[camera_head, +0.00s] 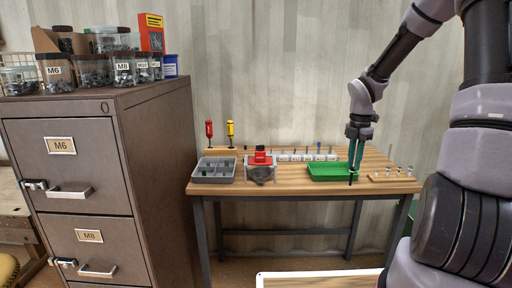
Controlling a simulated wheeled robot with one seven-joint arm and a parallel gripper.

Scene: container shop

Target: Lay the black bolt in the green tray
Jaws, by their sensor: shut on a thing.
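The green tray (322,172) lies on the wooden workbench (290,189), right of centre. My gripper (355,172) points down at the tray's right end, its teal fingers close together. It is shut on a small dark thing (351,179) at the fingertips, which looks like the black bolt. The bolt is too small here to make out its head or tilt. I cannot tell whether it touches the tray. The fingers hide part of the tray's right end.
A grey divided organizer (205,177) and a red-and-grey vise (261,172) stand left of the tray. White labelled holders (308,157) line the back. A wooden block (392,178) with small pegs is at right. A filing cabinet (75,165) stands far left.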

